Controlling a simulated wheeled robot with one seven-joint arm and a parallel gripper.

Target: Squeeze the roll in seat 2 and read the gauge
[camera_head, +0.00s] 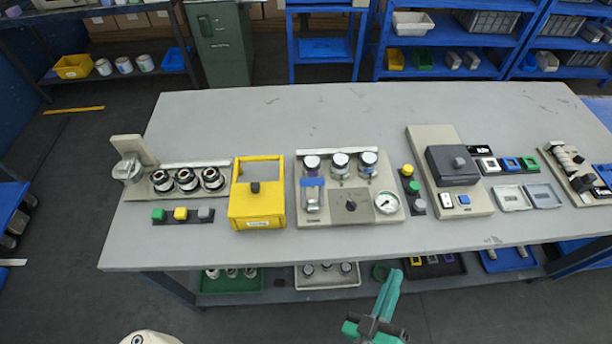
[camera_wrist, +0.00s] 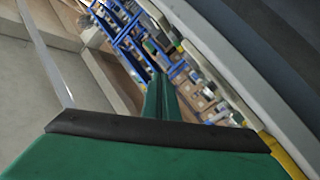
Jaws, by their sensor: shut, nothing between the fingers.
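A gauge (camera_head: 388,203) with a round white face sits at the front right of a beige unit (camera_head: 320,217) on the bench; its reading is too small to tell. Three dark-and-white capped cylinders stand at the back of that unit, the middle one (camera_head: 341,164) upright. Three black-and-white rolls, the middle one (camera_head: 187,179) upright, stand in a row at the left. No seat numbers are legible, so I cannot tell which roll is in seat 2. My green gripper (camera_head: 393,274) is below the bench's front edge, apart from the rolls. In the wrist view its fingers (camera_wrist: 161,90) are shut and empty.
A yellow box frame (camera_head: 257,222) stands between the roll row and the gauge unit. Coloured buttons (camera_head: 181,214) lie before the rolls. A beige unit with a dark block (camera_head: 453,165) stands at the right. The back of the bench (camera_head: 260,110) is clear.

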